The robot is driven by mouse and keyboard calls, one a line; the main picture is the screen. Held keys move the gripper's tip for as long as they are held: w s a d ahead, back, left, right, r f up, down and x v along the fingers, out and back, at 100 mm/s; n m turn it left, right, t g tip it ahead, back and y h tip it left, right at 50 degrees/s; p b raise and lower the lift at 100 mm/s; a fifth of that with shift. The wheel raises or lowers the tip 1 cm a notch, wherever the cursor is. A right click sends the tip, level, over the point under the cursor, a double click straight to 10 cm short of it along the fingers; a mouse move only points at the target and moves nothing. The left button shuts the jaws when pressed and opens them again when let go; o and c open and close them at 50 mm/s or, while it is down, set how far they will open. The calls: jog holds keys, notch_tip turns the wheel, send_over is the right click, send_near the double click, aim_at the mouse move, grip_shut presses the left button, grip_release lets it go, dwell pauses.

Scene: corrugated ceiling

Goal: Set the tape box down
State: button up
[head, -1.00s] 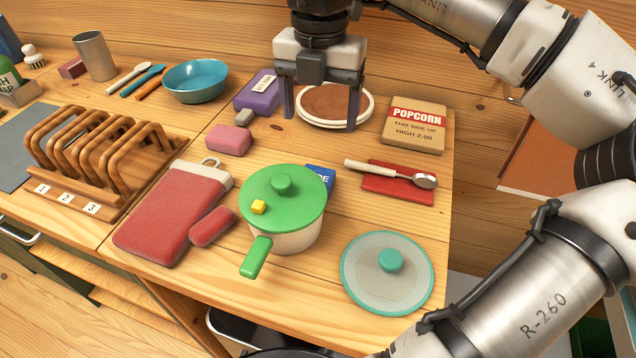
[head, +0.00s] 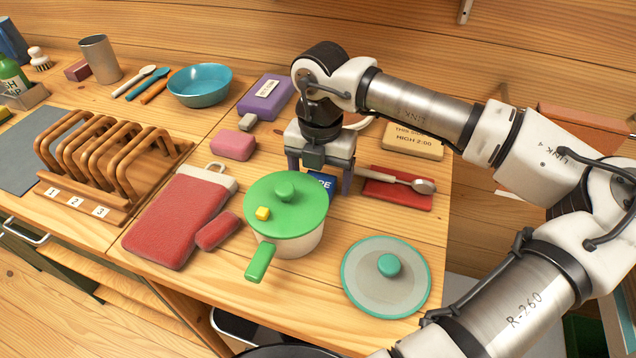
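The tape box (head: 321,184) is a small blue box with white letters, of which only the end shows. It lies on the wooden counter right behind the green-lidded pot (head: 287,208), which hides part of it. My gripper (head: 320,182) is low over the box, pointing down. Its two fingers are apart, one to the left and one to the right of the box, and look open. Whether either finger touches the box I cannot tell.
A glass lid (head: 360,290) lies in front right. The popcorn box (head: 412,140) is behind, partly hidden by my arm.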

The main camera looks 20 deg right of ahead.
jog(key=shift+f, duration=0.15)
jog(key=c, duration=1.1)
